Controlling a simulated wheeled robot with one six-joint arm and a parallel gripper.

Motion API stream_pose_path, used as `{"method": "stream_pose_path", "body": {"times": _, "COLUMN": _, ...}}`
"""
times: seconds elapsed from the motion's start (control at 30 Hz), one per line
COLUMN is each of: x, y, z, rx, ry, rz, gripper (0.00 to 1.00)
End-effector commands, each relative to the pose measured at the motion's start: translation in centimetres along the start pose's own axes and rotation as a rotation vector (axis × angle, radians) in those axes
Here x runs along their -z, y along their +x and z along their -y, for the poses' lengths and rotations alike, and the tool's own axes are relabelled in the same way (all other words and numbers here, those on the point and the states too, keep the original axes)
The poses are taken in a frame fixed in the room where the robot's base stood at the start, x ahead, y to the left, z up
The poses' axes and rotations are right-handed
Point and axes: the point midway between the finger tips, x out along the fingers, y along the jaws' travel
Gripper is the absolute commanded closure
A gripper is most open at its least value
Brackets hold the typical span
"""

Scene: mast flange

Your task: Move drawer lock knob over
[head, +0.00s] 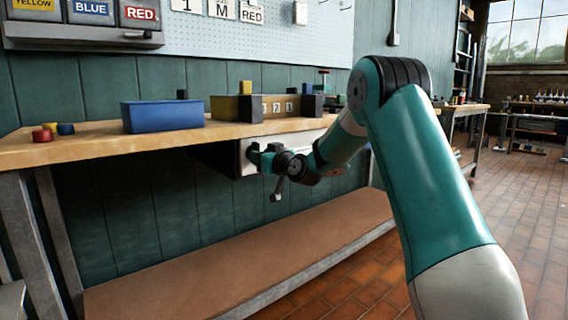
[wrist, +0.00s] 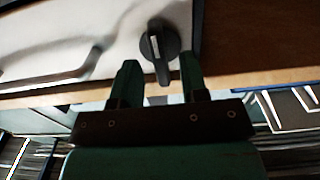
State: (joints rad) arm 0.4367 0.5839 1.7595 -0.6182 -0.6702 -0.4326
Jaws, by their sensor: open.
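The drawer lock knob (wrist: 160,46) is a dark round knob with a pale stripe, on the white drawer front (wrist: 90,40). In the wrist view its grip points down toward the space between my fingertips, nearer the right finger. My gripper (wrist: 158,62) is open and empty, with a finger on either side of the knob's lower end. I cannot tell whether the right finger touches it. In the head view my gripper (head: 257,157) is at the drawer front (head: 244,158) below the bench top, and the knob is hidden behind it.
A drawer handle (wrist: 62,78) is left of the knob in the wrist view. The wooden bench top (head: 90,147) overhangs the drawer and holds a blue bin (head: 160,117) and a numbered box (head: 230,108). A brown lower shelf (head: 250,250) lies below, with open space between.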

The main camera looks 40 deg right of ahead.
Motion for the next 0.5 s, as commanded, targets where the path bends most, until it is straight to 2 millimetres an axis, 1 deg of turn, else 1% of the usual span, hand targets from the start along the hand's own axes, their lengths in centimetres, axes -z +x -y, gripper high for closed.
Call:
{"method": "stream_pose_path", "body": {"times": 0.03, "x": 0.2, "y": -1.1, "z": -0.1, "rx": -0.004, "ry": 0.002, "rz": 0.001, "gripper": 0.6}}
{"method": "stream_pose_path", "body": {"times": 0.3, "x": -0.1, "y": -8.2, "z": -0.2, "rx": -0.007, "ry": 0.003, "rz": 0.002, "gripper": 0.6}}
{"method": "stream_pose_path", "body": {"times": 0.4, "x": -0.1, "y": -10.6, "z": -0.2, "rx": -0.007, "ry": 0.002, "rz": 0.0, "gripper": 0.6}}
{"method": "stream_pose_path", "body": {"times": 0.5, "x": -0.1, "y": -12.5, "z": -0.1, "rx": -0.006, "ry": 0.001, "rz": 0.0, "gripper": 0.6}}
